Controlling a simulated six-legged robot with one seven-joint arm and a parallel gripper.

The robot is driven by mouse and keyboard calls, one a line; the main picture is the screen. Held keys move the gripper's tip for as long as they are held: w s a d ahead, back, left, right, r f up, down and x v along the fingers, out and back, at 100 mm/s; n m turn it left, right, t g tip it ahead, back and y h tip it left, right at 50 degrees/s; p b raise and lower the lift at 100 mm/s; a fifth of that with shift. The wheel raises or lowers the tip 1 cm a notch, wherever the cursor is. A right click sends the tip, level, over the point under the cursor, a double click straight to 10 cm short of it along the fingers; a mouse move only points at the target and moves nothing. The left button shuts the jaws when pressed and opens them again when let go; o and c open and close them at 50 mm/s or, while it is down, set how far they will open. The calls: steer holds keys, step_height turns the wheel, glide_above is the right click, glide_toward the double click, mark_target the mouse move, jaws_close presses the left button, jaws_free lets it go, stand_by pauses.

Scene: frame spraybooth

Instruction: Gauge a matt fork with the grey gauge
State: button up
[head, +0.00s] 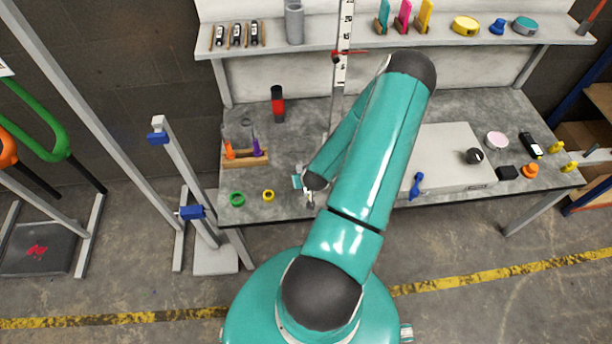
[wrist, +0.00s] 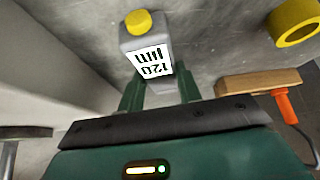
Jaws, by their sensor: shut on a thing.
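My gripper (wrist: 160,88) is shut on a grey gauge (wrist: 132,42) with a yellow tip and a white label reading 120 µm. The fingers close around its lower body, and the yellow tip points away from my wrist. In the head view my gripper (head: 310,197) is low near the front edge of the grey bench (head: 310,152), and the gauge there is too small and covered to make out well. I cannot pick out a matt fork with certainty in either view.
A wooden rack (head: 240,158) with orange and purple handles, a green ring (head: 237,198) and a yellow ring (head: 268,195) lie left of my gripper. A white case (head: 435,150) is to the right. A stand with blue clamps (head: 191,212) is on the floor at left.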

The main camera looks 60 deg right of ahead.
steer(key=shift+f, duration=0.1)
steer(key=o, duration=1.1)
steer(key=shift+o, duration=0.2)
steer(key=v, duration=1.3)
steer(key=shift+a+r, duration=0.2)
steer(key=shift+r, duration=0.15)
